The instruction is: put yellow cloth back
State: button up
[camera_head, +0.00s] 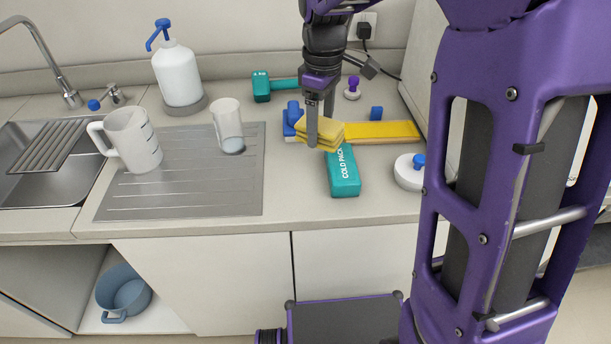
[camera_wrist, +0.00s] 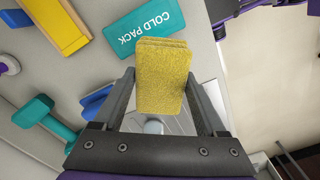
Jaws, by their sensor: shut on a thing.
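The yellow cloth (camera_head: 331,132), a folded, layered pad, is between the fingers of my gripper (camera_head: 318,132) in the head view, above the counter. In the wrist view the cloth (camera_wrist: 162,72) stands out past the fingers of my gripper (camera_wrist: 168,88), which are shut on its sides. In the head view the cloth is just behind and left of a teal cold pack (camera_head: 344,176). How far it is above the counter is hard to tell.
A yellow board (camera_head: 385,131) with blue end pieces lies behind the cold pack. A clear cup (camera_head: 228,128) and a measuring jug (camera_head: 137,141) stand on the grey drainboard (camera_head: 190,197).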

aim_at(289, 186)
jog(key=a+f+n+b, duration=0.1)
jog(key=a+f+n, duration=0.1)
jog(key=s+a+f+n, duration=0.1)
jog(key=a+f+n, duration=0.1)
jog(key=a+f+n+b, duration=0.1)
jog(key=a+n, duration=0.1)
jog(key=a, duration=0.1)
jog(key=shift+s+f+b, duration=0.3)
jog(key=shift+s+f, duration=0.05)
jog(key=shift+f, duration=0.05)
jog(key=shift+f+b, duration=0.45)
jog(key=shift+f, duration=2.35)
jog(key=shift+f, duration=0.2)
jog(key=o, duration=1.2)
jog(key=shift+o, duration=0.2)
notch_tip(289, 186, up, 12)
jog(key=p, duration=0.2)
jog(key=shift+r, duration=0.2)
